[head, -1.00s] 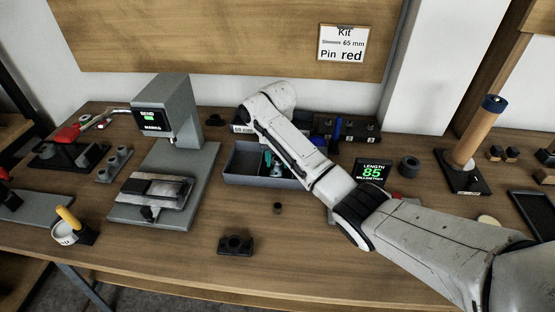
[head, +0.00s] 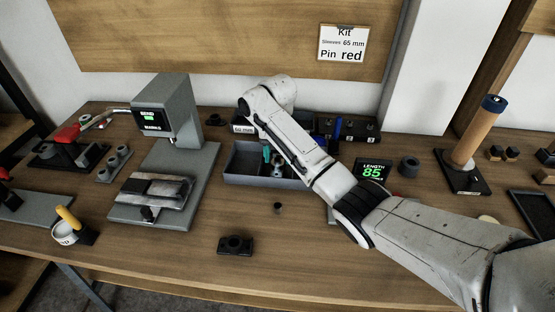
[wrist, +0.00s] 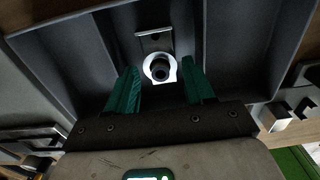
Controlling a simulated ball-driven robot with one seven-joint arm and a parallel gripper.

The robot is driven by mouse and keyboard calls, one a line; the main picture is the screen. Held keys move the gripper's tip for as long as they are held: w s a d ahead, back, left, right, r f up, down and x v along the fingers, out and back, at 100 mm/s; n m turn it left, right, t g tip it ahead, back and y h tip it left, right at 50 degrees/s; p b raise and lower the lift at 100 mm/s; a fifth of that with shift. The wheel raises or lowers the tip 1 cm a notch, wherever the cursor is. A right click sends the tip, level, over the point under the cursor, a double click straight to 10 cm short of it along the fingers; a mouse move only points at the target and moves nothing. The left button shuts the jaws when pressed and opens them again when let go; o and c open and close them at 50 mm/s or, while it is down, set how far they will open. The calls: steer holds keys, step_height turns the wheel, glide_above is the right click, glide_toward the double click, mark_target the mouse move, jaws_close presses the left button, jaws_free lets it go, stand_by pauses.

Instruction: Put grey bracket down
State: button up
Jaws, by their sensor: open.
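The grey bracket (wrist: 153,40) lies in a compartment of the grey tray (wrist: 62,45), with its ring toward my gripper in the wrist view. My gripper (wrist: 160,80) is open. Its two green fingers stand apart on either side of the ring, with gaps visible between. In the head view the tray (head: 262,181) is behind the middle of the bench, and a teal finger of my gripper (head: 266,155) shows over it. My arm hides the tray's right part.
A grey press (head: 180,115) stands left of the tray. A black bracket-like block (head: 235,245) and a small dark cylinder (head: 277,207) are in front. A length display (head: 372,172) is to the right. The front middle of the bench (head: 170,262) is mostly clear.

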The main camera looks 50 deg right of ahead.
step_height(320, 180, up, 10)
steer(key=p, duration=0.4)
stand_by(0.6)
